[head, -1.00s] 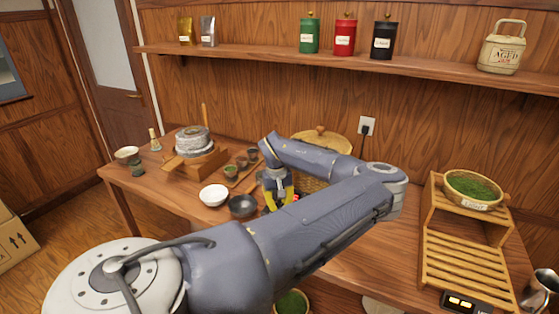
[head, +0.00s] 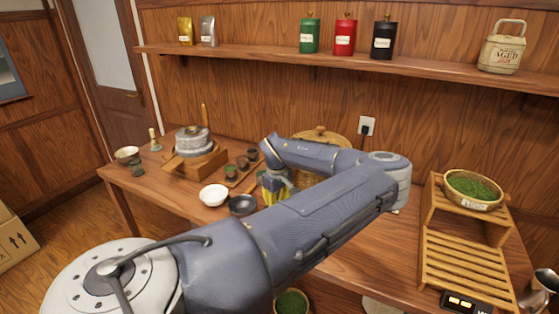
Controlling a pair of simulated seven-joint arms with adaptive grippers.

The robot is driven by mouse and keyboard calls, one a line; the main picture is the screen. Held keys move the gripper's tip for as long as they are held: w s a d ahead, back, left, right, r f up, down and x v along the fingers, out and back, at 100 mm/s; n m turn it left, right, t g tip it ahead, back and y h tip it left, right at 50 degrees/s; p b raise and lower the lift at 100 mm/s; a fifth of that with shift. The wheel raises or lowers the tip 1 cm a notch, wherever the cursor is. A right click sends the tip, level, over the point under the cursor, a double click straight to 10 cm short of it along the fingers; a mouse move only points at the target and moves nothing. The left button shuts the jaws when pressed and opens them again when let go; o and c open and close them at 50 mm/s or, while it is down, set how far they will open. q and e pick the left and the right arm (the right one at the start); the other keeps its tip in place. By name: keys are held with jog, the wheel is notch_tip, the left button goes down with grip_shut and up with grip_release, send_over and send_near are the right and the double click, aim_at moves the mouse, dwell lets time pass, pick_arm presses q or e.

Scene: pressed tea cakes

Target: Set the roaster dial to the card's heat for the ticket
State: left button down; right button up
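My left arm comes in from the lower left, and its elbow is at the right middle. Its gripper (head: 273,194), with yellow fingers, points down over the table, just right of a dark bowl. The fingertips are partly hidden by the forearm, so I cannot tell whether they are open or shut. I cannot make out the roaster, its dial, the card or the ticket; the arm covers much of the table's middle. My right gripper is not in view.
A white bowl (head: 213,195) and dark bowl (head: 242,206) stand left of the gripper. A stone mill (head: 192,142) and cups (head: 242,162) are behind them. A lidded basket (head: 320,136) is at the back. A wooden rack (head: 465,258) with a green-filled basket (head: 472,190) stands right.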

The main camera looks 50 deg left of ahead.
pick_arm(q)
jog(key=shift+s, duration=0.1)
jog(key=c, duration=1)
grip_release()
jog(key=shift+c, duration=0.2)
jog(key=shift+r, duration=0.5)
jog(key=shift+s+r, duration=0.15)
jog(key=shift+r, duration=1.6)
jog(key=shift+s+r, duration=0.15)
jog(key=shift+r, duration=1.6)
jog(key=shift+a, duration=0.1)
